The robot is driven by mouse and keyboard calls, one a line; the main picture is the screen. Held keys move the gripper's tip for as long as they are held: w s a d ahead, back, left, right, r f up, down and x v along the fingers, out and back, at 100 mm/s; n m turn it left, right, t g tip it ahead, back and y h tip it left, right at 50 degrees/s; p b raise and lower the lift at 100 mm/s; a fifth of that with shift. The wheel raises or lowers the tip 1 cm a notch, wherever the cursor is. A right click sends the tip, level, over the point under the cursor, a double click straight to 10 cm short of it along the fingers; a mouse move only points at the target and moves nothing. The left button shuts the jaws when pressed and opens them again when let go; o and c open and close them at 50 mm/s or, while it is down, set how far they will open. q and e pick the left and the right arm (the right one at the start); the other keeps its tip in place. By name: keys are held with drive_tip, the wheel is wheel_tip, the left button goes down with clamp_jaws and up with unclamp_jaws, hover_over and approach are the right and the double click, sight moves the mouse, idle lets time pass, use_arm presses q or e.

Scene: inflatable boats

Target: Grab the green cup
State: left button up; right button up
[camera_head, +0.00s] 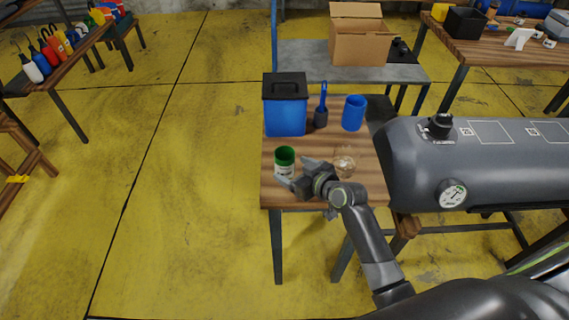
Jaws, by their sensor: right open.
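The green cup (285,158) stands upright on the small wooden table, near its left front edge. It is green inside and has a pale band on its outer side. My right gripper (294,172) reaches in from the lower right, open, with its fingers at the cup's front and right side. Whether the fingers touch the cup cannot be told. The gripper covers part of the cup's lower right. My left gripper is not in view.
On the wooden table (330,193) are a blue bin with a black lid (285,112), a blue brush (321,108), a blue cup (354,113) and a clear glass item (344,163). A large grey tank (480,165) stands close at right. Yellow floor (180,200) is free at left.

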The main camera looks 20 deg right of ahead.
sight(291, 170)
drive_tip(key=shift+f+p+x, duration=0.15)
drive_tip(key=shift+x, duration=1.15)
drive_tip(key=shift+f+p+x, duration=0.15)
drive_tip(key=shift+f+x, duration=0.05)
drive_tip(key=shift+x, duration=1.1)
drive_tip(key=shift+s, duration=0.15)
drive_tip(key=c, duration=1.1)
drive_tip(key=shift+r, duration=0.15)
